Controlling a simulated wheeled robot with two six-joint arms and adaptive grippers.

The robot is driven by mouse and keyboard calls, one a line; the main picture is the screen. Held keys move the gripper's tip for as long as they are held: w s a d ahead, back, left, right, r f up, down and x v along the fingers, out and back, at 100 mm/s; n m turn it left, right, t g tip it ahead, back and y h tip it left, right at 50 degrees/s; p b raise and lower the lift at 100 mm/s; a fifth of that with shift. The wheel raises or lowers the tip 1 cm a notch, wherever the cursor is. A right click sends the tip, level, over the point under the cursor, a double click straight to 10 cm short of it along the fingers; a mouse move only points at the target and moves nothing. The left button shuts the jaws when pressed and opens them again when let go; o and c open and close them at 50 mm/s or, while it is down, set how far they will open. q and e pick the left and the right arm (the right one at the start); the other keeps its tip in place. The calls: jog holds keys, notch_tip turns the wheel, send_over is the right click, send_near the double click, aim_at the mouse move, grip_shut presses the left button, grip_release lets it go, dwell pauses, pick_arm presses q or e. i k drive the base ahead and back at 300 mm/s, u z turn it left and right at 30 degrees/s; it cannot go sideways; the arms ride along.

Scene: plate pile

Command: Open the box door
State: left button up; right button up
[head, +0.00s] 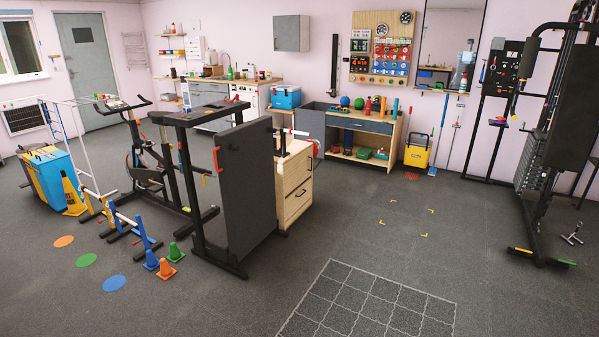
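A tall dark grey box-like panel (245,185) stands upright left of centre, with a red handle (216,159) on its left edge. I cannot tell whether this panel is the box door, or whether it is open. A light wooden drawer cabinet (295,180) stands right behind it, with dark pulls on its drawers. A blue box (286,97) with a pale lid sits on a surface near the back wall; its lid looks shut. Neither of my grippers is in view.
Exercise machines stand at left, with small cones (166,270) and floor discs (114,283) near them. A weight machine (545,150) stands at right. The middle floor (400,250) is clear.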

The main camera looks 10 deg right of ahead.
aim_at(297, 170)
jog(key=z, duration=0.45)
jog(key=i, duration=1.3)
jog(key=z, duration=0.8)
jog(key=i, duration=4.45)
jog(key=u, duration=1.25)
jog(key=i, duration=1.25)
jog(key=u, duration=1)
jog(key=i, duration=0.55)
jog(key=u, duration=0.25)
